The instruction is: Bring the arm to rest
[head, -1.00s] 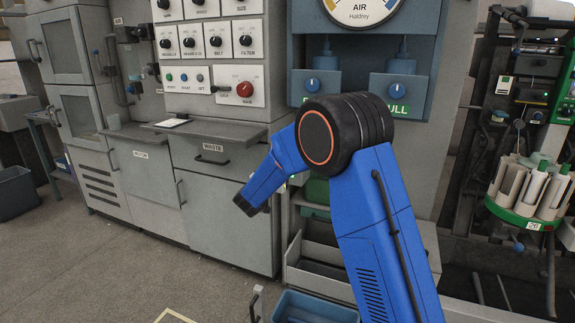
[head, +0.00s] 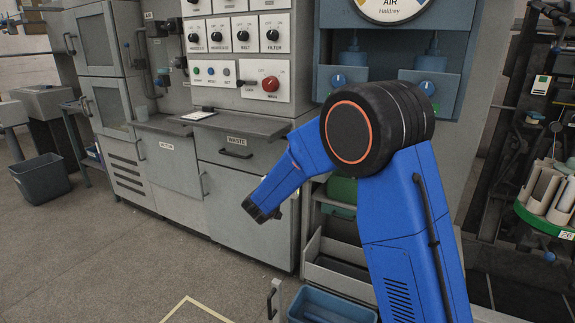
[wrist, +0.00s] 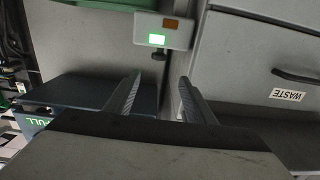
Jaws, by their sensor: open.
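My blue arm (head: 408,220) is raised and bent in the head view, with a large black joint at its top. Its forearm slopes down to the left and ends in a dark tip in front of the grey cabinet; the jaws cannot be made out there. In the wrist view my gripper (wrist: 158,95) shows two dark fingers spread apart with nothing between them. The wrist picture is upside down. A small box with a lit green light (wrist: 157,39) shows beyond the fingers.
The waste drawer (head: 225,153) is shut behind my forearm. A blue bin (head: 325,308) lies low in front, near my arm. A grey bin (head: 40,178) stands at far left. A green-rimmed cone holder (head: 545,222) stands at right. The floor at front left is clear.

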